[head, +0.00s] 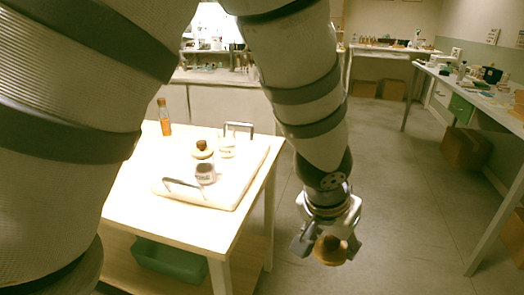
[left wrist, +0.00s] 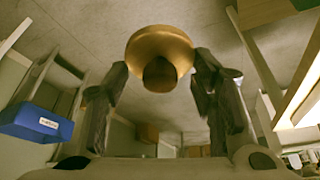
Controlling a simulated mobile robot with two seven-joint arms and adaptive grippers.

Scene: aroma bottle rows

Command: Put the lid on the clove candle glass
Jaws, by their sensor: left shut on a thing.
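My left gripper (head: 327,228) is shut on a round wooden lid (head: 331,250) with a dark knob. It holds the lid over the floor, to the right of the table and clear of it. In the left wrist view the lid (left wrist: 160,45) sits between the two fingertips (left wrist: 161,76). On the white tray (head: 228,199) stand a glass with a grey label (head: 206,174) near the front and a clear glass (head: 227,148) behind it. I cannot read which is the clove glass. A similar lid with a dark knob (head: 202,150) is by them. My right gripper is out of view.
The tray has metal handles and lies on a light wooden table (head: 200,228). A corked orange bottle (head: 165,118) stands at its back left. A green bin (head: 170,262) is below. Open floor lies right of the table; a side bench (head: 470,88) stands farther right.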

